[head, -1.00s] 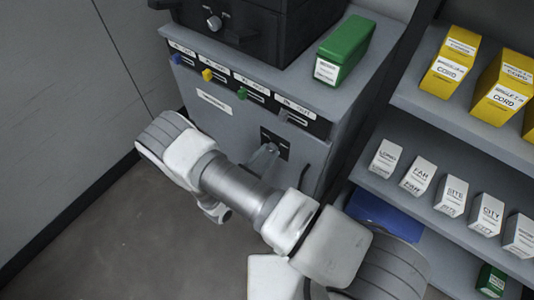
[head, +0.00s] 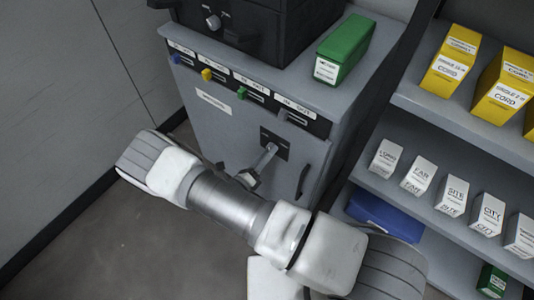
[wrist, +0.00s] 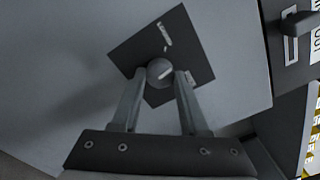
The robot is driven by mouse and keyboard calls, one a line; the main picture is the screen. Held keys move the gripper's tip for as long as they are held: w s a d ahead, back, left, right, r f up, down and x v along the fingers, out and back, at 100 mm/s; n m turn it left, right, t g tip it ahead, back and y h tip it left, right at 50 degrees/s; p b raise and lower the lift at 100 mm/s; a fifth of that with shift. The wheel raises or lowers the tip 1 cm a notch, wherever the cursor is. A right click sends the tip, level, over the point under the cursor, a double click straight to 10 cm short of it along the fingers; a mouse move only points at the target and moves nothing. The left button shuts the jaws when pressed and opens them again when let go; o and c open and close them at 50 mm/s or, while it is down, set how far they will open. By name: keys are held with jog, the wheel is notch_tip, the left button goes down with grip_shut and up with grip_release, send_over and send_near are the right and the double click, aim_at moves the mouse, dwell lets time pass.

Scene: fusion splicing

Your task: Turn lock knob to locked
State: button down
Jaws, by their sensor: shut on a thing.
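The lock knob is a round grey knob (wrist: 159,72) with a small white mark, on a black plate (wrist: 193,45) on the cabinet front. In the wrist view it sits between the two fingertips of my gripper (wrist: 160,76), which is shut on it. A white label shows on the plate beyond the knob, too blurred to read. In the head view my gripper (head: 270,150) reaches up to the black plate (head: 283,142), and its fingers hide the knob. I cannot tell which setting the knob is at.
The grey cabinet (head: 230,125) has a row of coloured tabs above the plate and a dark handle (head: 302,182) to its right. A green box (head: 342,50) stands on top beside a black unit (head: 260,30). Shelves with yellow and white boxes are at right.

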jog(key=shift+n, duration=3.7)
jog(key=shift+c, duration=2.1)
grip_release()
jog(key=p+v, duration=0.2)
jog(key=v, duration=1.5)
jog(key=shift+s, duration=0.2)
